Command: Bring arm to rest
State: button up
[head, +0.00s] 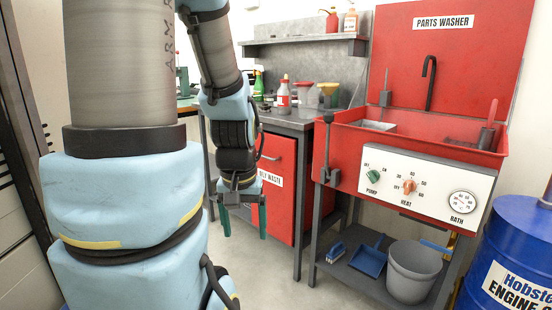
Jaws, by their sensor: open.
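My arm, light blue and grey, fills the left of the head view and hangs down in front of the bench. My gripper (243,222) is at its lower end, pointing down, with two green-tipped fingers spread apart. Nothing shows between the fingers. It hangs in front of the red cabinet (278,170) with the partly hidden waste label. It looks apart from the cabinet, though the exact gap cannot be told.
A red parts washer (345,140) stands at the right, with a grey bucket (412,272) and blue dustpan (369,259) on its lower shelf. A blue drum (510,255) stands far right. Bottles stand on the grey bench (297,117). Some floor is clear below my gripper.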

notch_tip(320, 180, up, 15)
jog(key=p, duration=1.3)
jog(key=shift+r, duration=0.2)
jog(key=shift+d, duration=0.1)
dwell(1.1)
